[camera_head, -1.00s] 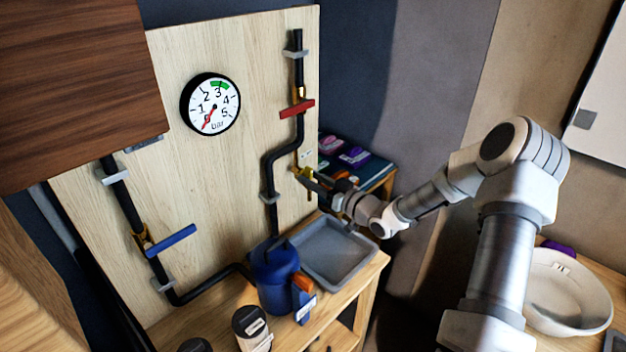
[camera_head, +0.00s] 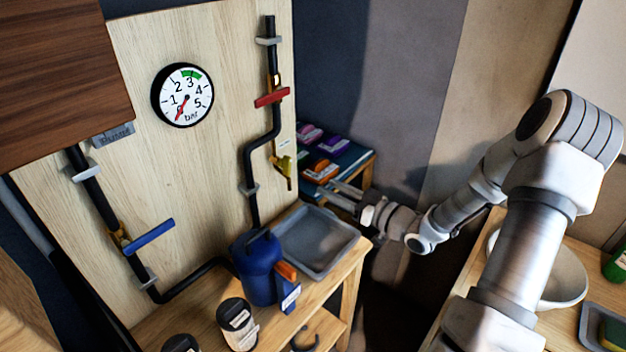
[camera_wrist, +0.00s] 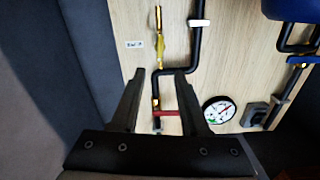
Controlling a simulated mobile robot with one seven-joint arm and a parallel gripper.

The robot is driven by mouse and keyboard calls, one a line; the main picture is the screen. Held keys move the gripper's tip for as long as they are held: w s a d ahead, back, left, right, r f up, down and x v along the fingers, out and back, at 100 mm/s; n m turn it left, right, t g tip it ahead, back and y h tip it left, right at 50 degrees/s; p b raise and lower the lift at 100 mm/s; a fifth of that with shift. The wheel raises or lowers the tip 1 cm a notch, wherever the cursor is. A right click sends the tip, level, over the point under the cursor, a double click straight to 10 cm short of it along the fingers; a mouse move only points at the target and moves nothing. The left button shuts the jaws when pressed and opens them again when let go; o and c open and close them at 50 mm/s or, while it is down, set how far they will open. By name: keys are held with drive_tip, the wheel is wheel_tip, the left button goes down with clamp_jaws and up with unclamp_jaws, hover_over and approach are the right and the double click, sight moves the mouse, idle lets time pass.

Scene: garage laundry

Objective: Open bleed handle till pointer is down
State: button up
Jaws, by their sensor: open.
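The yellow bleed handle (camera_head: 284,167) is on the black pipe at the right edge of the wooden panel, its narrow end hanging down. In the wrist view the yellow handle (camera_wrist: 159,43) lies beyond the fingertips, near a small label. The round pressure gauge (camera_head: 182,95) has a red pointer directed down and slightly left, at the 0 mark; the gauge also shows in the wrist view (camera_wrist: 218,110). My gripper (camera_head: 338,195) is open and empty, right of the handle and apart from it. Both dark fingers (camera_wrist: 160,73) show in the wrist view with nothing between them.
A red handle (camera_head: 271,97) sits higher on the same pipe, and a blue handle (camera_head: 149,236) on the left pipe. Shelved items (camera_head: 323,170) lie behind my gripper.

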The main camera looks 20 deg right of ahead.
drive_tip(key=v, duration=0.4)
idle(0.4)
